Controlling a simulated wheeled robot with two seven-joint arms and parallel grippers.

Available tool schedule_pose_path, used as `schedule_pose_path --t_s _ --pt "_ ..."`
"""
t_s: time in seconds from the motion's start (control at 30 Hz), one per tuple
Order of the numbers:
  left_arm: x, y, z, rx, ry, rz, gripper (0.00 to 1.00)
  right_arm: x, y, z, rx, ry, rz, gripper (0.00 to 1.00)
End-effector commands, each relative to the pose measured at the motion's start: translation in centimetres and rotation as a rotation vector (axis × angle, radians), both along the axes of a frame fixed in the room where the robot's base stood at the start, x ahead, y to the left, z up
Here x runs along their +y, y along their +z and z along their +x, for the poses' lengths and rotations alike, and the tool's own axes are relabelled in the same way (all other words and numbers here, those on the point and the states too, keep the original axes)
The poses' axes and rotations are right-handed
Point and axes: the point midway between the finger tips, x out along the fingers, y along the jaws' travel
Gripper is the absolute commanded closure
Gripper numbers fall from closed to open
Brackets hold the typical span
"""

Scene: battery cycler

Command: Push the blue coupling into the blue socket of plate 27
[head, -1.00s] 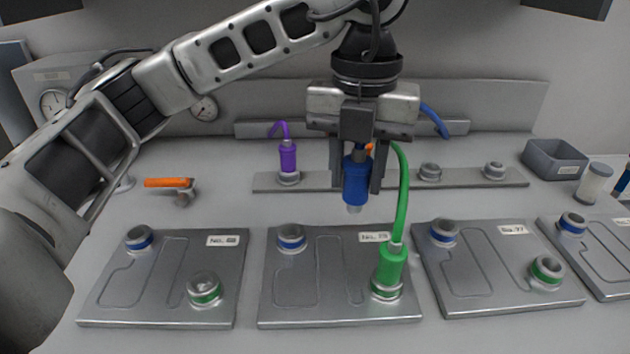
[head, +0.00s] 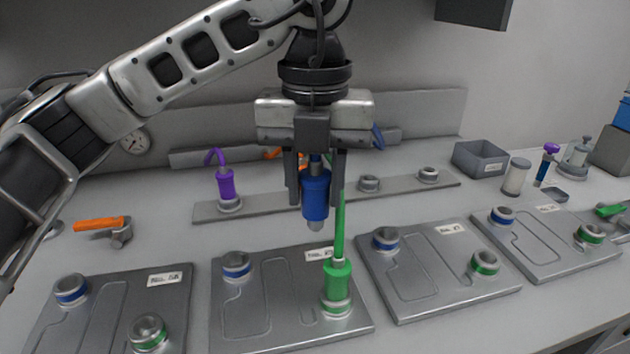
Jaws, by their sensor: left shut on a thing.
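My left gripper (head: 315,201) is shut on the blue coupling (head: 316,196), which hangs upright with its metal tip down. It is held in the air, in the picture above the second plate and left of plate 27 (head: 465,285). The label of that third plate (head: 451,229) is small but seems to read 27. Its blue socket (head: 386,239) is a blue-ringed metal fitting at its back left corner, empty and uncovered. The coupling appears apart from the socket, up and to its left. My right gripper is not in view.
A green coupling (head: 337,278) with a hose stands in the second plate (head: 270,320), close below the held coupling. A purple coupling (head: 226,185) stands on the back rail (head: 400,189). Another plate (head: 540,255) lies to the right. A grey bin (head: 480,158) stands behind.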

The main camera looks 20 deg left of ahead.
Motion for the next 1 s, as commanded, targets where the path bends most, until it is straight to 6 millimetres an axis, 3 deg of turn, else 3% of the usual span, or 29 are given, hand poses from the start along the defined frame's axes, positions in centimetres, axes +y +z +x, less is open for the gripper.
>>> schedule_pose_path --t_s 0.8,1.0 --pt "0.0 4.4 0.0 -0.001 -0.001 -0.001 0.99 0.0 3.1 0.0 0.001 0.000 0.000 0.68" --pt "0.0 4.6 0.0 -0.001 -0.001 -0.001 0.99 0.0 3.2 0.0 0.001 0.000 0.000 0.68"
